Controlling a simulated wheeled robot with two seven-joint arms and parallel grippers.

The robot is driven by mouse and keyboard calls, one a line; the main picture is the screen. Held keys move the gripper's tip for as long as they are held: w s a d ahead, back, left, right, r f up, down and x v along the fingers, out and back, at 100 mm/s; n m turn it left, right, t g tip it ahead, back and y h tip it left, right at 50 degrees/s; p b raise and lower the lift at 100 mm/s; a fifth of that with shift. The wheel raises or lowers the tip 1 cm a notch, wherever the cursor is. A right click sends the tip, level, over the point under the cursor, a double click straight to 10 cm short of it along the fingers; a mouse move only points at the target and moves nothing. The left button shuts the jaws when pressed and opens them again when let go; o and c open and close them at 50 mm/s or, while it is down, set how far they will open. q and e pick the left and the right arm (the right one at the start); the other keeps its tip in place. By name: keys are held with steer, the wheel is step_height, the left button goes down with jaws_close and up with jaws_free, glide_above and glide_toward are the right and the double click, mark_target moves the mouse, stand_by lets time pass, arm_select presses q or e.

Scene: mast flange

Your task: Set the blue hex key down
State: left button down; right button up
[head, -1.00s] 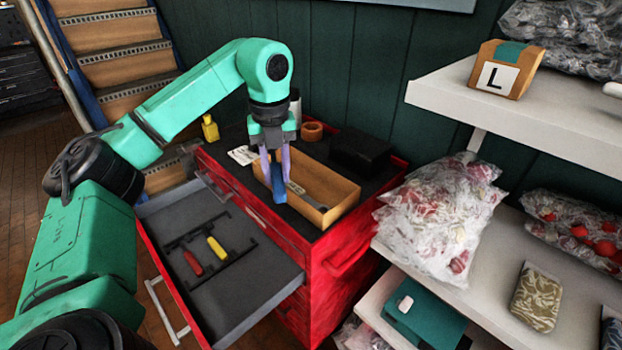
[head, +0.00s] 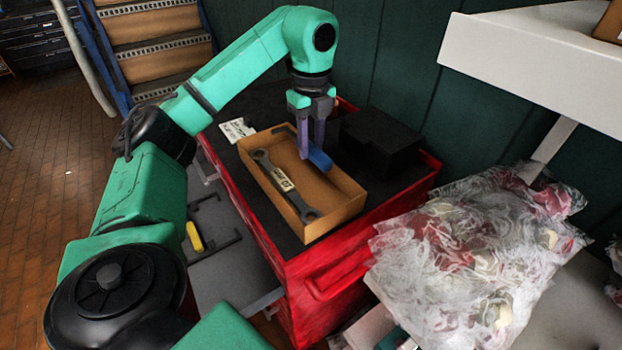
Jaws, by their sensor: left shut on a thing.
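The blue hex key (head: 320,160) is between the fingers of my left gripper (head: 311,143), which is shut on it. The key's thick blue end sticks out to the lower right of the fingers. My left gripper points down over the far right part of an open cardboard tray (head: 341,208). I cannot tell whether the key touches the tray or hangs just above it. My right gripper is not in view.
A grey wrench (head: 283,182) lies along the tray's left side. The tray stands on a red tool cabinet (head: 336,283) beside a black box (head: 381,140). An open drawer holds a yellow-handled tool (head: 194,236). A plastic-wrapped bundle (head: 480,255) is at right.

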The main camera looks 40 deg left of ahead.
mark_target(313, 181)
arm_select(q)
steer(key=f, duration=0.2)
steer(key=w+f, duration=0.1)
steer(key=f, duration=0.1)
steer(key=shift+f+p, duration=0.3)
steer(key=shift+f, duration=0.1)
steer(key=shift+s+f, duration=0.2)
steer(key=shift+f, duration=0.45)
steer(key=shift+s+f, duration=0.15)
steer(key=shift+f, duration=0.45)
steer(key=shift+w+f, duration=0.2)
steer(key=shift+f, duration=0.1)
steer(key=c, duration=1)
jaws_free()
steer(key=shift+f, duration=0.1)
steer(key=shift+o, duration=0.5)
steer(key=shift+s, duration=0.1)
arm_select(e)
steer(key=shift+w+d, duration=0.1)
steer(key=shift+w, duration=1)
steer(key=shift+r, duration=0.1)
